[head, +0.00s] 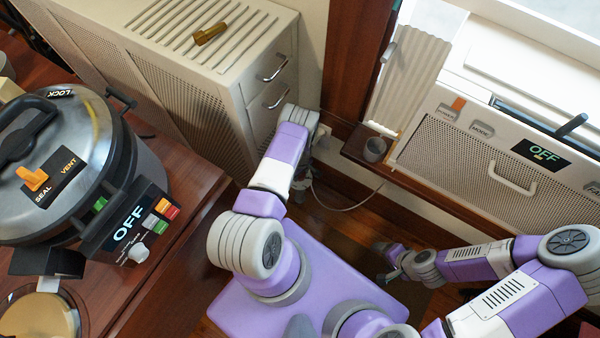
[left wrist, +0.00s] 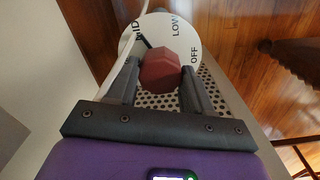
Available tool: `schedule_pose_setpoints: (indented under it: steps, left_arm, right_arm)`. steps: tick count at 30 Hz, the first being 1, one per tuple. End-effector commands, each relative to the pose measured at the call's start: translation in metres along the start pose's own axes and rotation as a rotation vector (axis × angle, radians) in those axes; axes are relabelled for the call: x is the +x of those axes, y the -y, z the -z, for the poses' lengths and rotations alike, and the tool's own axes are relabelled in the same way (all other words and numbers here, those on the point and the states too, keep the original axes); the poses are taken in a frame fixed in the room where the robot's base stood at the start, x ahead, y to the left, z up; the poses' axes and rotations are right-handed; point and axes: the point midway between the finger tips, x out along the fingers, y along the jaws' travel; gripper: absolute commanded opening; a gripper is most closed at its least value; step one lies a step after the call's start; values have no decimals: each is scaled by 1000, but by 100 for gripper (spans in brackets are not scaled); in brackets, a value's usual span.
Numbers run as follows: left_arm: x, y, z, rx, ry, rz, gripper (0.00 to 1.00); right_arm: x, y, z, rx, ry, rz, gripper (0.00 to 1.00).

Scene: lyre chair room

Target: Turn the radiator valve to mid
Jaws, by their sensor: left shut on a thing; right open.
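The radiator valve has a dark red faceted knob (left wrist: 160,72) in front of a white dial (left wrist: 157,30) marked MID, LOW and OFF, in the left wrist view. A dark pointer line beside the knob points up and left, close to the MID mark. My left gripper (left wrist: 160,84) is shut on the knob, one finger on each side. In the head view the left arm reaches down by the cabinet, and the valve cannot be made out there. My right gripper (head: 384,261) is open and empty, low above the floor at the right.
A perforated panel (left wrist: 155,101) lies behind the dial. A cream cabinet (head: 215,75) with a brass object (head: 210,33) stands beside the left arm. A wooden counter with a pressure cooker (head: 60,165) is at left. A grey cup (head: 375,149) stands on a ledge under the window.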

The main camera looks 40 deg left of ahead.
Motion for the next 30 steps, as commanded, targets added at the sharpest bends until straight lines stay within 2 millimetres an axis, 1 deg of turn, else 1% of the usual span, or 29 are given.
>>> schedule_pose_setpoints:
  steps: [6,18,19,21,24,30]
  left_arm:
    - [0,0,0,-39,0,0,20]
    - [0,0,0,-45,0,0,20]
    - [0,0,0,-45,0,0,52]
    - [0,0,0,-44,0,0,62]
    - [0,0,0,-44,0,0,76]
    - [0,0,0,-44,0,0,76]
  right_arm:
    - [0,0,0,0,0,0,75]
    - [0,0,0,0,0,0,75]
    - [0,0,0,0,0,0,75]
    - [0,0,0,0,0,0,75]
    - [0,0,0,0,0,0,75]
    - [0,0,0,0,0,0,75]
